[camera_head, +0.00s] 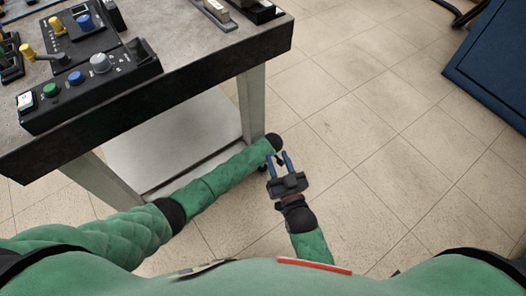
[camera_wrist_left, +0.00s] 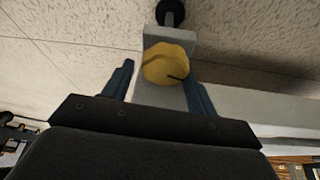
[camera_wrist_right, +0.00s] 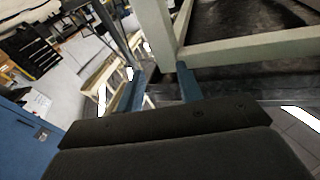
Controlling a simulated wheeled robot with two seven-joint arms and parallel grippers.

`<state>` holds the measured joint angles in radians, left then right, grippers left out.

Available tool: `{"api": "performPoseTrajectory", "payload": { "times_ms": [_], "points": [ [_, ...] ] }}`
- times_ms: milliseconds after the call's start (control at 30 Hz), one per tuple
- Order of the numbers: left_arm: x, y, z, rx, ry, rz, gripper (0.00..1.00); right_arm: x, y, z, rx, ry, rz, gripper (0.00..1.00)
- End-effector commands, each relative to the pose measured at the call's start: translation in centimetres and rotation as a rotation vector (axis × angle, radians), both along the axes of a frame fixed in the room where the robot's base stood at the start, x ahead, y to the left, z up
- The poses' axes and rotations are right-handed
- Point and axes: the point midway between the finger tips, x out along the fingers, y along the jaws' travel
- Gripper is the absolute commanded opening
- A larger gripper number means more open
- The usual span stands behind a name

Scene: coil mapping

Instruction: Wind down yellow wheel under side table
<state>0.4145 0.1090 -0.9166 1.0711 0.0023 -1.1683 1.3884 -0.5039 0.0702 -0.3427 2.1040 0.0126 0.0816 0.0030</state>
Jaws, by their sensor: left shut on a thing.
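The yellow wheel (camera_wrist_left: 166,66) shows in the left wrist view, on the end of a pale grey table leg (camera_wrist_left: 182,38). It lies between the fingers of my left gripper (camera_wrist_left: 158,74), which is shut on it; the right finger overlaps its edge. In the head view the left arm reaches to the side table's (camera_head: 252,105) near right leg, and its fingers and the wheel are hidden. My right gripper (camera_head: 278,160) is open and empty, with its fingers apart, over the floor just right of that leg. It also shows in the right wrist view (camera_wrist_right: 160,85).
A black control panel (camera_head: 95,92) with coloured knobs stands on the tabletop. A black caster foot (camera_wrist_left: 171,13) is beyond the wheel. A white lower shelf (camera_head: 165,140) lies under the table. A blue cabinet (camera_head: 495,70) stands at right. The floor between is clear.

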Motion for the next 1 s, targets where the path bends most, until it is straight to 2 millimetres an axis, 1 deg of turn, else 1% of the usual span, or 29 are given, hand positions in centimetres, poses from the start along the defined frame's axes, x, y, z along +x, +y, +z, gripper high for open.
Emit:
{"api": "performPoseTrajectory", "payload": {
  "times_ms": [33,200,267,400,467,600,667,800,1000],
  "points": [
    [0.4,-1.1,1.0,-0.017,-0.012,-0.011,0.35,-0.3,0.0,-1.3,-0.011,0.045,0.003,0.36],
    [0.2,-1.0,0.8,-0.015,-0.009,-0.028,0.32,-1.4,0.0,-6.3,-0.048,0.197,0.014,0.36],
    [0.2,-1.0,0.8,-0.014,-0.008,-0.035,0.31,-1.9,0.0,-8.0,-0.060,0.250,0.019,0.36],
    [0.0,-0.9,0.6,-0.012,-0.005,-0.051,0.30,-3.4,-0.2,-12.0,-0.087,0.372,0.028,0.36],
    [-0.1,-0.9,0.5,-0.012,-0.005,-0.058,0.29,-4.2,-0.3,-13.6,-0.098,0.424,0.032,0.36],
    [-0.3,-0.8,0.4,-0.009,-0.002,-0.080,0.28,-6.1,-0.5,-17.4,-0.126,0.545,0.043,0.36],
    [-0.3,-0.8,0.3,-0.009,-0.001,-0.090,0.28,-7.1,-0.6,-18.9,-0.136,0.596,0.048,0.36],
    [-0.4,-0.7,0.2,-0.007,-0.001,-0.119,0.27,-9.5,-0.9,-22.3,-0.159,0.714,0.060,0.36],
    [-0.5,-0.6,0.1,-0.007,0.001,-0.181,0.27,-13.5,-1.5,-26.5,-0.194,0.883,0.079,0.36]
  ]
}}
